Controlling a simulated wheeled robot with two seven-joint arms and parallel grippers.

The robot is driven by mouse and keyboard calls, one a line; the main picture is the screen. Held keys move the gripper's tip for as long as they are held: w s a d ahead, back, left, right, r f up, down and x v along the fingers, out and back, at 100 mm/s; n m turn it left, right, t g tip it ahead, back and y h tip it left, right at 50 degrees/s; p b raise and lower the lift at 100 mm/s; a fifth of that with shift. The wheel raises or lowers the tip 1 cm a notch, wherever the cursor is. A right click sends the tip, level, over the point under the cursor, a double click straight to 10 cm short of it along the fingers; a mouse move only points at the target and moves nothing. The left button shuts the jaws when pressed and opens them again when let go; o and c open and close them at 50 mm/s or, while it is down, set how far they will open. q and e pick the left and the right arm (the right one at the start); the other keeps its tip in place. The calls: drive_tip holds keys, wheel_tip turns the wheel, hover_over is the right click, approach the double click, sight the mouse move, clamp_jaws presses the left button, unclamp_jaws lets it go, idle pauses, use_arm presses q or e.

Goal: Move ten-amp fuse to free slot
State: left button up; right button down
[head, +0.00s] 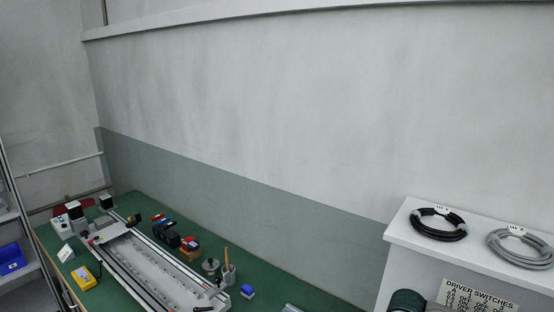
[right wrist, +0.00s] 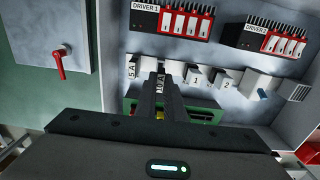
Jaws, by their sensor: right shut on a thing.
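My right gripper (right wrist: 164,92) is in the right wrist view, with its dark fingers reaching up to a row of pale blocks on a cabinet panel. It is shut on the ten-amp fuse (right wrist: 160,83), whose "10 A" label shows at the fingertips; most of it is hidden. A pale block labelled "5 A" (right wrist: 131,67) is just left of it. Blocks labelled "1" (right wrist: 196,80) and "2" (right wrist: 227,84) are to its right. I cannot tell whether the fuse is seated or clear of the panel, or which slot is free. My left gripper is not in view.
Driver 1 (right wrist: 172,20) and driver 2 (right wrist: 277,38), with red and white switches, are above the row. A grey box with a red handle (right wrist: 62,64) is at the left. The head view shows a green bench (head: 270,303) with a gantry, and cable coils (head: 438,226) on a white cabinet.

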idle(0.3)
drive_tip(key=s+a+r+m+b, duration=0.2)
drive_tip(key=r+m, duration=0.4)
drive_tip(key=m, duration=0.8)
drive_tip(key=s+a+r+m+b, duration=0.3)
drive_tip(key=s+r+m, duration=0.2)
drive_tip(key=m, duration=0.9)
drive_tip(key=shift+s+a+r+m+b, duration=0.2)
drive_tip(key=shift+r+m+b, duration=0.1)
drive_tip(key=shift+r+b, duration=0.1)
drive_tip(key=shift+d, duration=0.1)
